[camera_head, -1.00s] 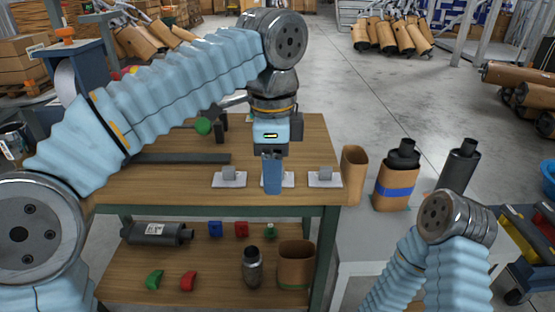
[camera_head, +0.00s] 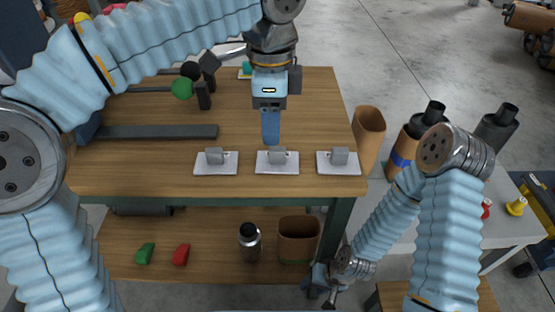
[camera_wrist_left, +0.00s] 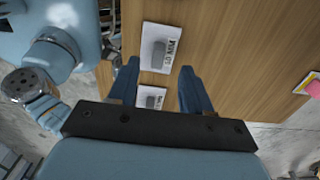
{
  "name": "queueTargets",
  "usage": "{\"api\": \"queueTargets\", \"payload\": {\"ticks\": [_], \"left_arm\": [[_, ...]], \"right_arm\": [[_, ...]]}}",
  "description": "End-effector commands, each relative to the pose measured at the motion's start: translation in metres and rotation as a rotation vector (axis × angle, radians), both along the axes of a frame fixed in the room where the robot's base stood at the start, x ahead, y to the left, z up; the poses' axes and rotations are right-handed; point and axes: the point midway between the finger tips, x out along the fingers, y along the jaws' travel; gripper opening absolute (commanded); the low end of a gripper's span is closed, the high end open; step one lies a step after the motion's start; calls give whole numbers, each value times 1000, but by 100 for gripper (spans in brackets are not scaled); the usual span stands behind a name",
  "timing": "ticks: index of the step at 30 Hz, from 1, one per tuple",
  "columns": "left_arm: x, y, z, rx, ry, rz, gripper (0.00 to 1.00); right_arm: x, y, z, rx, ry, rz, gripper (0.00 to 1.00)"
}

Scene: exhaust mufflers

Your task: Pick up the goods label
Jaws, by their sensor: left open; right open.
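Three white goods labels, each with a small grey block on it, lie in a row near the table's front edge: left (camera_head: 203,168), middle (camera_head: 264,168) and right (camera_head: 350,169). My left gripper (camera_head: 270,142) points down, open and empty, just behind the middle label in the head view. In the left wrist view its two blue fingers (camera_wrist_left: 160,70) are spread apart. One label with printed text (camera_wrist_left: 160,36) lies ahead of them, and another label (camera_wrist_left: 145,104) shows between them. My right gripper (camera_head: 330,285) is low, beside the table's front right corner, small in view.
The wooden table (camera_head: 300,110) carries a dark bar (camera_head: 160,132) and a green ball (camera_head: 182,89). A brown sleeve (camera_head: 369,135) and dark-topped mufflers (camera_head: 497,125) stand on the right. The lower shelf holds red (camera_head: 181,254) and green (camera_head: 145,253) pieces, a canister (camera_head: 250,242) and a brown container (camera_head: 298,240).

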Motion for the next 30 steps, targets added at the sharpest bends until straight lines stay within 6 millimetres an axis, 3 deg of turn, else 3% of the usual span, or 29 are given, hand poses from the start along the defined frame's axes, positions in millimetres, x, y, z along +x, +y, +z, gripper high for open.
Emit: {"api": "queueTargets", "payload": {"ticks": [15,24,30], "left_arm": [[-1,-9,-64,0,1,0,49],[-1,-9,-69,-1,0,0,49],[-1,-9,-69,-1,0,0,18]], "right_arm": [[0,-1,-12,-1,-1,-3,47],[0,-1,-12,-1,-1,-3,47],[0,-1,-12,-1,-1,-3,47]]}}
